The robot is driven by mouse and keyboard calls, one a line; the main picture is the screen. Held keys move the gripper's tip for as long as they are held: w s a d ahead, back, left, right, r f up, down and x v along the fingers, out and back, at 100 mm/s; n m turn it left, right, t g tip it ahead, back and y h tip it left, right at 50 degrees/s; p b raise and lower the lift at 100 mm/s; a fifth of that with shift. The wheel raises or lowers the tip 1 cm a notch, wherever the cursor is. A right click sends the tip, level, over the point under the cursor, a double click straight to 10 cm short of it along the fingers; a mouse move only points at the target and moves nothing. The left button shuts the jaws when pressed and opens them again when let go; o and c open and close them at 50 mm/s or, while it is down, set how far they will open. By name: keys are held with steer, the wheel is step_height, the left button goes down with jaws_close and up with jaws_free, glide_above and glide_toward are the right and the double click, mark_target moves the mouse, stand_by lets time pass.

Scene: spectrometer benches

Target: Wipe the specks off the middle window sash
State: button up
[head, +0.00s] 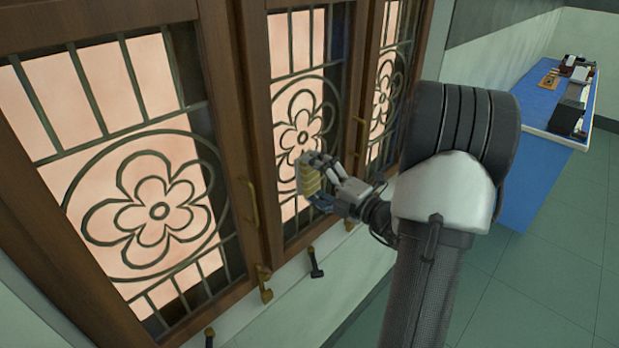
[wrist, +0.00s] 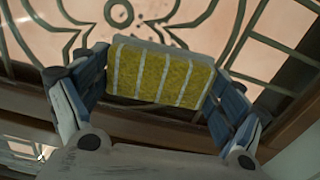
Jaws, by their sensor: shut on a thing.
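The middle window sash (head: 291,62) has a brown wooden frame, pinkish panes and a dark flower grille. My gripper (head: 316,177) is in front of its lower part and is shut on a yellow sponge (head: 307,180). In the wrist view the sponge (wrist: 160,72) is yellow with pale stripes and sits between the two fingers, with the grille behind it. I cannot tell whether the sponge touches the sash. A few tiny dark marks show on the pane in the wrist view, too small to be sure they are specks. The sponge and gripper hide part of the sash.
The left sash (head: 52,100) and right sash (head: 391,23) flank the middle one. A brass handle (head: 249,203) projects from the frame, and latches (head: 315,262) stick out below. A blue bench (head: 537,105) with small items stands at the right. Green floor (head: 540,280) is clear.

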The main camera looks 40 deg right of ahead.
mark_target(323, 150)
steer(key=d+r+p, duration=0.2)
steer(key=d+p, duration=0.4)
steer(key=d, duration=0.1)
steer(key=shift+a+f+p, duration=0.2)
steer(key=shift+a+p, duration=0.7)
steer(key=shift+a, duration=2.7)
steer(key=shift+a+p, duration=0.45)
steer(key=shift+a, duration=1.25)
steer(key=shift+r+p, duration=0.8)
steer(key=shift+p, duration=0.1)
steer(key=shift+w+d+p, duration=0.2)
steer(key=shift+d+p, duration=0.4)
steer(key=shift+d, duration=2.1)
steer(key=shift+w+d+p, duration=0.2)
steer(key=shift+d+p, duration=0.35)
steer(key=shift+d, duration=2.1)
steer(key=shift+s+d+p, duration=0.2)
steer(key=shift+s+p, duration=0.65)
steer(key=shift+s, duration=2.1)
